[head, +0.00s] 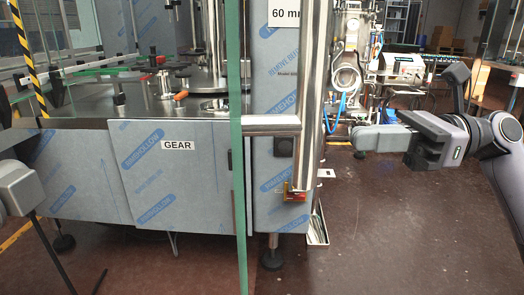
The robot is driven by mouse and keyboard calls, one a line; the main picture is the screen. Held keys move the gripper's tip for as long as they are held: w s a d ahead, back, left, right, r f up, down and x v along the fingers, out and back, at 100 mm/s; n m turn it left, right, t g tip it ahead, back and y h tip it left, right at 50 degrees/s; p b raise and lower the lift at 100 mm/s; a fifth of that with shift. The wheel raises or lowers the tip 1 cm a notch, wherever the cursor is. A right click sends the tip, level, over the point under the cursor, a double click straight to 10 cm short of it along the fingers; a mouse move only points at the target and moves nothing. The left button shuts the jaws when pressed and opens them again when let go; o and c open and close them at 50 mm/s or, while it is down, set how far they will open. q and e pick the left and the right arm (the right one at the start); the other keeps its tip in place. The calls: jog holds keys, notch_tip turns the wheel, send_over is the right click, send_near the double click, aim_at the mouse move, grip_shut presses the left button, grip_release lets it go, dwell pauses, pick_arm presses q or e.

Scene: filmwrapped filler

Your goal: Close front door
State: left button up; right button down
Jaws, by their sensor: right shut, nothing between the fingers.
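The front door (238,200) looks like a clear glass panel, seen nearly edge-on as a tall green strip in front of the machine; it appears to stand swung open toward me. A metal bracket (272,127) joins it to a vertical metal bar (310,90) just to its right, perhaps its handle. My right gripper (362,138) is shut and empty, pointing left, to the right of the bar and apparently apart from it. A grey part of my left gripper (18,188) shows at the left edge, cut off, so its jaw state is unclear.
The film-wrapped machine cabinet (75,175) with a "GEAR" panel (178,180) stands behind the door on black feet. Filling equipment (350,70) and a conveyor (450,88) stand behind at the right. The dark red floor (400,240) at front right is clear.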

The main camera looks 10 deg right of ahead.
pick_arm(q)
jog(key=r+p, duration=0.1)
jog(key=p, duration=0.1)
jog(key=r+p, duration=0.1)
jog(key=shift+s+a+r+p, duration=0.1)
jog(key=shift+s+a+p, duration=0.1)
jog(key=shift+a+p, duration=0.2)
pick_arm(e)
jog(key=w+a, duration=0.2)
jog(key=a, duration=1.1)
jog(key=shift+w+a, duration=0.15)
jog(key=shift+a, duration=0.15)
jog(key=shift+a, duration=0.1)
